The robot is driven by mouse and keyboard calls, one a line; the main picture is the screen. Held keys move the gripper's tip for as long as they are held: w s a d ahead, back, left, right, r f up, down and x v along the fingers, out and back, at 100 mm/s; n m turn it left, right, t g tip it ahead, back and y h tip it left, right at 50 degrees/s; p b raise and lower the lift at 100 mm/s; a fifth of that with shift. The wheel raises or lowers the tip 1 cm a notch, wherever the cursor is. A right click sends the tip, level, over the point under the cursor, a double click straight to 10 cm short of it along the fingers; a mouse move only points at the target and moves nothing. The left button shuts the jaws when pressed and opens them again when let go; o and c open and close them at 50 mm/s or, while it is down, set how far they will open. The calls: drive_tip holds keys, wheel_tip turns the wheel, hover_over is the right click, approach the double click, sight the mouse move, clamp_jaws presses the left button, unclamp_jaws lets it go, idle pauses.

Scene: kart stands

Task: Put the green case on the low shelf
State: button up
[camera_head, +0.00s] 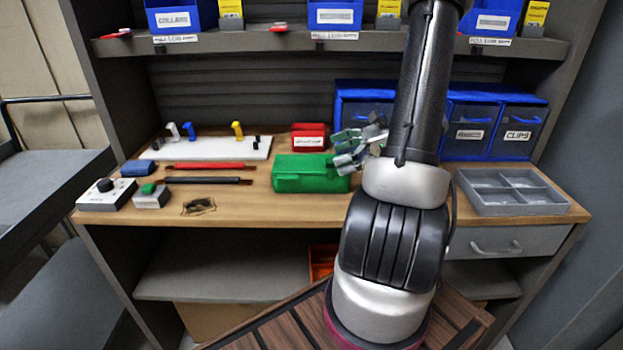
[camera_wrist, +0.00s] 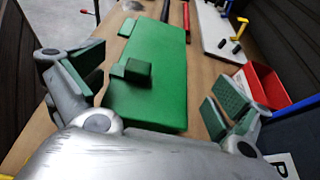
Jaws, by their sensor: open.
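The green case (camera_head: 306,174) lies flat on the wooden worktop, a little left of my arm. In the wrist view the case (camera_wrist: 155,75) lies between my spread fingers, with a small raised green block on its top. My gripper (camera_head: 356,146) is at the right end of the case. In the wrist view my gripper (camera_wrist: 150,93) is open, one finger on each side, with gaps to the case. The low shelf (camera_head: 215,265) runs beneath the worktop; my arm hides part of it.
A red box (camera_head: 308,137) stands just behind the case. Blue drawer bins (camera_head: 470,128) stand at the back right. A grey divided tray (camera_head: 512,190) is on the right. Red and black rods and a control box (camera_head: 106,193) lie left. An orange bin (camera_head: 322,261) sits on the low shelf.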

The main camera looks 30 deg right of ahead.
sight(315, 163)
drive_tip(key=x, duration=0.5)
drive_tip(key=shift+s+a, duration=0.15)
drive_tip(key=shift+a, duration=0.1)
drive_tip(key=shift+s, duration=0.1)
drive_tip(key=c, duration=1.7)
